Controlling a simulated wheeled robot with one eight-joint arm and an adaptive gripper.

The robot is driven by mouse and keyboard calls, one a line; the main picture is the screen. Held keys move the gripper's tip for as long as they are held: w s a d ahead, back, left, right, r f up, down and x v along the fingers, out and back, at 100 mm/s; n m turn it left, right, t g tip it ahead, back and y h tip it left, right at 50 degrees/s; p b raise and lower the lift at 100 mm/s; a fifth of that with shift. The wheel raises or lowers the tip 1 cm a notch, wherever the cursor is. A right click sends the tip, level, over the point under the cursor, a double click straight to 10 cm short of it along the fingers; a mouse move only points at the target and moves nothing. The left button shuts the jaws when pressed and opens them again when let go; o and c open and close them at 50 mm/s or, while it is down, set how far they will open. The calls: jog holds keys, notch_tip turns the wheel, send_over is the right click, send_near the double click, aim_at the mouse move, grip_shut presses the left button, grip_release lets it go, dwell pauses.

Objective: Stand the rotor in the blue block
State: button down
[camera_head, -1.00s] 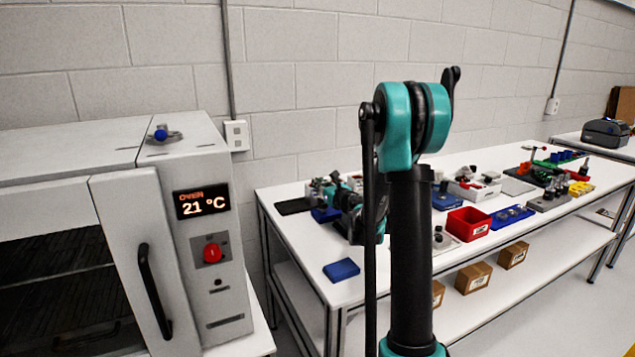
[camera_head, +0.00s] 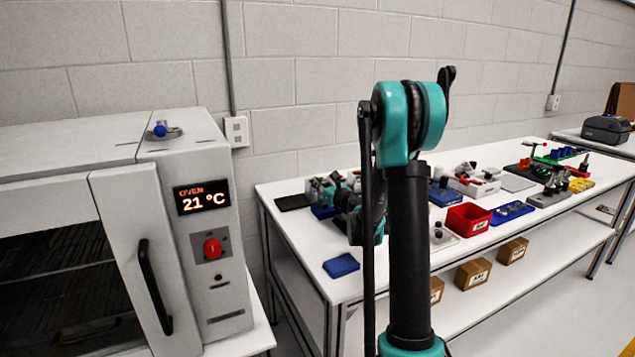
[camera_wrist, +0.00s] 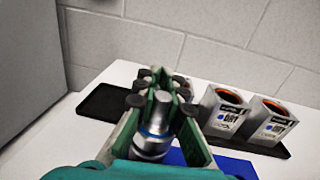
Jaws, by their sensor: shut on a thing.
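The rotor (camera_wrist: 152,142), a silvery metal cylinder with a darker band, stands between the green fingers of my gripper (camera_wrist: 160,101) in the wrist view. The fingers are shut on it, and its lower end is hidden. A flat blue surface (camera_wrist: 238,167), likely the blue block, shows partly behind and right of my gripper. In the head view, a blue piece (camera_head: 322,212) lies below my gripper, mostly covered by my arm. Whether the rotor touches the blue surface cannot be told.
A black tray (camera_wrist: 101,103) lies behind my gripper, with two grey containers with orange rims (camera_wrist: 224,112) at its right. A separate blue pad (camera_head: 341,265) lies at the table's front left. A red bin (camera_head: 468,219) and several parts stand farther right.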

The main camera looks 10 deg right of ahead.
jog(key=c, duration=1.5)
grip_release()
jog(key=shift+c, duration=0.2)
jog(key=o, duration=0.3)
jog(key=shift+o, duration=0.2)
jog(key=shift+r, duration=0.1)
notch_tip(320, 180, up, 6)
jog(key=shift+r, duration=0.15)
jog(key=shift+s, duration=0.1)
